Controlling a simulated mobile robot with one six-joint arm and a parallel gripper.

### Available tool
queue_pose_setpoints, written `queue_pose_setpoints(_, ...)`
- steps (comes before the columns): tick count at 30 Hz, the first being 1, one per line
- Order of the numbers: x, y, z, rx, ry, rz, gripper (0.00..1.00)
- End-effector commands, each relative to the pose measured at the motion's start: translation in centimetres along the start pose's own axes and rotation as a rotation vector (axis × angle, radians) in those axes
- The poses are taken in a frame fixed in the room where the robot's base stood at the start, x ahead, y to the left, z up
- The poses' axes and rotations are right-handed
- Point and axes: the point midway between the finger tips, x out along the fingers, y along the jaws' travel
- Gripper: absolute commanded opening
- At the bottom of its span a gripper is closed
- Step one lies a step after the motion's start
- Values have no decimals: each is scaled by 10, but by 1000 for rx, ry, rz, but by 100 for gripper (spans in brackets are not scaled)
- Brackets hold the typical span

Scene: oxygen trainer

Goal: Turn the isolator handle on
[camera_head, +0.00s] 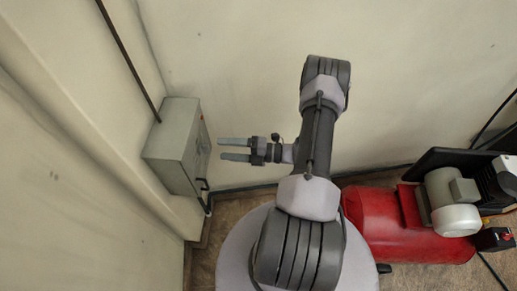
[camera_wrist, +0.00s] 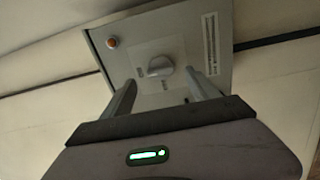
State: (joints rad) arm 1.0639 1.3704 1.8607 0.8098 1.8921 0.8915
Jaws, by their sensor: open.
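The isolator box (camera_head: 172,147) is a grey-green case on the wall at the left in the head view. In the wrist view the box face (camera_wrist: 218,75) shows a round grey isolator handle (camera_wrist: 160,67) on a lighter square plate, with an orange button or lamp (camera_wrist: 112,43) at its upper left. My gripper (camera_head: 221,149) is in front of the box face, its two fingers parallel and apart. In the wrist view the gripper (camera_wrist: 158,98) is open and empty, with the handle showing beyond and between the fingertips. The fingers look clear of the handle, though the exact distance is hard to tell.
A dark conduit (camera_head: 130,60) runs up the wall from the top of the box. A label strip (camera_wrist: 210,44) is on the right of the box face. A red compressor tank (camera_head: 385,225) with a motor stands on the floor at the right.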

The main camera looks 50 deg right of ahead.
Motion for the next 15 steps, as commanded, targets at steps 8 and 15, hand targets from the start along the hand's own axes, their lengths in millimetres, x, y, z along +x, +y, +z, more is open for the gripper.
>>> queue_pose_setpoints(8,-88,1,1,-1,-5,-1,69)
queue_pose_setpoints(15,-119,0,0,0,-1,-1,69)
